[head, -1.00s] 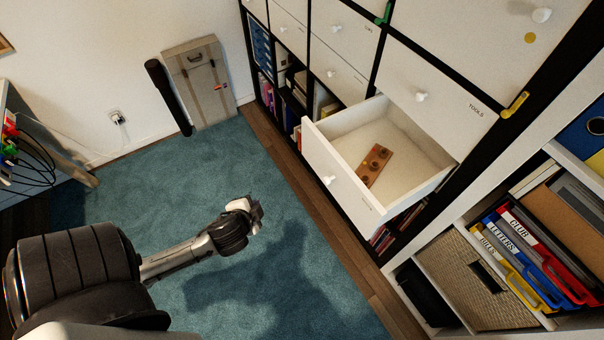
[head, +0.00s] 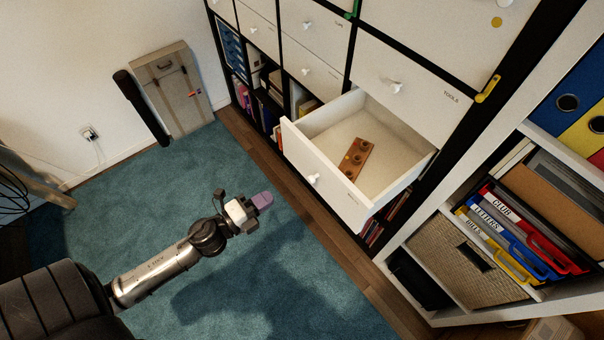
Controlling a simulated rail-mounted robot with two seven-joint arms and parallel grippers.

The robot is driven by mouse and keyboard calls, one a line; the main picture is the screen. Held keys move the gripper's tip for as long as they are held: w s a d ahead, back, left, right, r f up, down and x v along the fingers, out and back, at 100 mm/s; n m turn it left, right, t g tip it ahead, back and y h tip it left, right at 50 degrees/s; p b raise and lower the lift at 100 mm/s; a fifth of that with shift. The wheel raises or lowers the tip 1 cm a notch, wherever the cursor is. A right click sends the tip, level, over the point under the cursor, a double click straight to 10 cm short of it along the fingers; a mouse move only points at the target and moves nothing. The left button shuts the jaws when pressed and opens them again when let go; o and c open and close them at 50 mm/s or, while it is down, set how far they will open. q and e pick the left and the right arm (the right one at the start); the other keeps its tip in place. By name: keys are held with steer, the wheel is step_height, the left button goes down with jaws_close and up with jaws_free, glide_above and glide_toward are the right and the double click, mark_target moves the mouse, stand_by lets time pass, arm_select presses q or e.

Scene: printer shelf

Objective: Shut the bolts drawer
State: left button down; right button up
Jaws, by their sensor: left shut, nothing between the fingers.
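One white drawer (head: 323,177) stands pulled out of the shelf unit, below the drawer marked TOOLS. Its front carries a white round knob (head: 315,179) and a small label too small to read, so I cannot confirm it says bolts. A brown wooden block with several round dark parts (head: 357,158) lies inside. My left gripper (head: 264,200) is shut and empty, with pinkish fingertips, over the carpet. It is left of the drawer front and apart from it, pointing toward it. My right gripper is not in view.
The TOOLS drawer (head: 400,92) above is shut. A low white shelf with a woven basket (head: 465,262) and coloured files (head: 520,230) stands at the right. A beige case (head: 174,85) leans on the back wall.

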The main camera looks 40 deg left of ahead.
mark_target(310, 170)
arm_select(q)
steer(key=w, duration=0.4)
steer(key=w+d, duration=0.1)
steer(key=w, duration=0.3)
steer(key=w+d, duration=0.1)
steer(key=w, duration=0.3)
steer(key=shift+b, duration=0.35)
steer(key=shift+d, duration=0.1)
